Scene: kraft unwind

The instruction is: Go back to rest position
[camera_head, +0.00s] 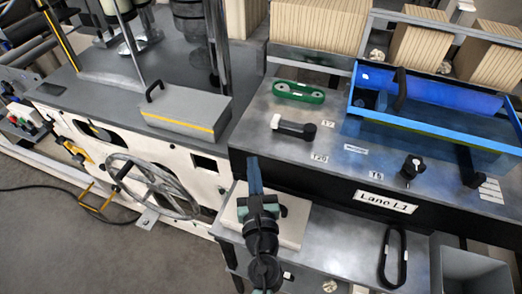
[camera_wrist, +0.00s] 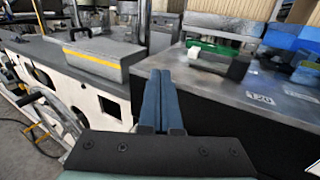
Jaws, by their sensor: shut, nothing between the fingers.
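My gripper (camera_head: 254,172) is in the lower middle of the head view, pointing away toward the machine. Its two blue fingers lie together and hold nothing. In the wrist view the fingers of my gripper (camera_wrist: 159,100) show side by side, shut, with free air around them. In the head view the gripper is over the front ledge (camera_head: 335,235), in front of the bench's dark front face. It appears apart from everything around it.
A grey box with a yellow stripe (camera_head: 187,112) stands on the machine at left, above a handwheel (camera_head: 152,186). The bench (camera_head: 265,125) holds a green belt (camera_head: 298,92), a black-and-white tool (camera_head: 293,128) and a blue tray (camera_head: 432,122). A black belt (camera_head: 392,258) lies on the ledge.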

